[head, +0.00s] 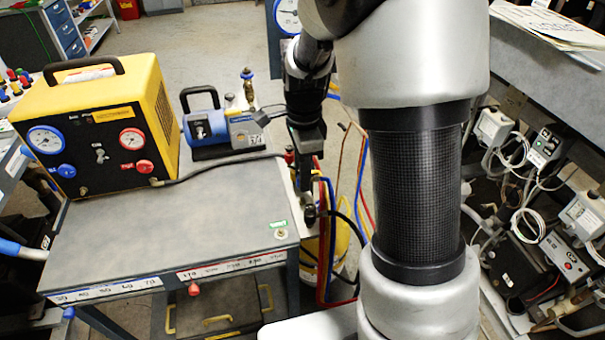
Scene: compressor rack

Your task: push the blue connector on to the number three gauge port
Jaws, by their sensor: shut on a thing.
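My gripper (306,183) points down just past the right edge of the grey cart top. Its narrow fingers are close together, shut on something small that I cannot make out. A blue hose and a red hose (322,250) hang beside and below it. The blue connector's own body is not clear in this view; the fingers and the dark background hide it. A dark fitting (310,214) shows just below the fingertips. I cannot pick out the number three gauge port or read its number.
A yellow machine with two gauges (95,130) and a blue pump (225,130) stand on the cart (190,215). A black hose runs across the cart top. A yellow bucket (345,245) is below the hoses. Boxes with cables (545,150) crowd the right side.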

